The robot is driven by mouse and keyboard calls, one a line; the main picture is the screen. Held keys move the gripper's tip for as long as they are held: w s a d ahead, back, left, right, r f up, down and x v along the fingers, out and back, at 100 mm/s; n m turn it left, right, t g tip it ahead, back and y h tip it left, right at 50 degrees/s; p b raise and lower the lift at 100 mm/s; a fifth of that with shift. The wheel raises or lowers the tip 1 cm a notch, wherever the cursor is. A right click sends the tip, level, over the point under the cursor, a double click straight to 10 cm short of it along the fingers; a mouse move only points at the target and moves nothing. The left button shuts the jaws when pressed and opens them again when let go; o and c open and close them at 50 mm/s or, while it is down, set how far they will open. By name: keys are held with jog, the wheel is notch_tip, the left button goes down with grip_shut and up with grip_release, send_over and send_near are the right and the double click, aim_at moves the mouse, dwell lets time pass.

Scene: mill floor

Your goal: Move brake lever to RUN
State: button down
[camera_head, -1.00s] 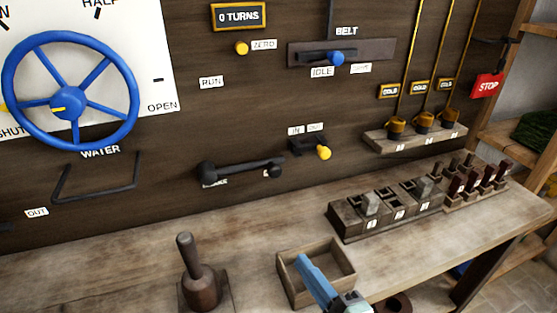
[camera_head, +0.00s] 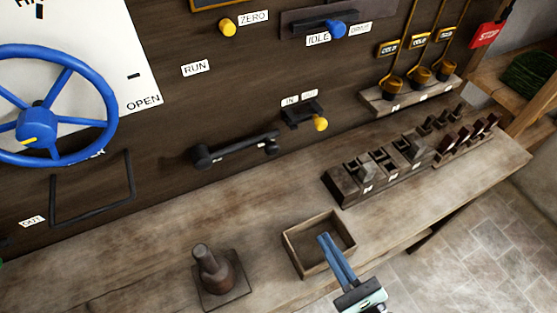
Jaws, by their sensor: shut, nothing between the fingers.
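The brake lever (camera_head: 238,147) is a dark bar on the wall panel, lying nearly level, with its thick pivot at the left and a knob at the right. The RUN label (camera_head: 195,68) is on the panel above the pivot. The label under the lever is mostly hidden by it. My gripper (camera_head: 323,238) has blue fingers, is shut and empty, and shows in front of the open wooden box, low and to the right of the lever and apart from it.
The wooden box (camera_head: 289,243) and a wooden mallet-like tool (camera_head: 215,268) stand on the bench. A yellow IN/OUT knob (camera_head: 320,124) sits right of the lever. A blue handwheel (camera_head: 38,125) is at left. Block racks (camera_head: 345,187) stand on the bench at right. The bench below the lever is clear.

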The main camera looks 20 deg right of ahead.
jog(key=w+p, duration=0.1)
jog(key=w, duration=1.9)
jog(key=shift+a, duration=0.4)
jog(key=shift+r+p, duration=0.25)
jog(key=shift+p, duration=0.05)
jog(key=shift+d+r+n+p, duration=0.15)
jog(key=shift+r+n+p, duration=0.25)
jog(key=shift+r+n, duration=0.8)
notch_tip(320, 180, up, 12)
jog(key=n+p, duration=0.4)
jog(key=n, duration=0.6)
send_over(277, 151)
jog(key=s+a, duration=0.3)
jog(key=a, duration=0.3)
jog(key=shift+w+a+r+n, duration=0.1)
jog(key=shift+a+r+n, duration=0.75)
jog(key=shift+a+n, duration=0.25)
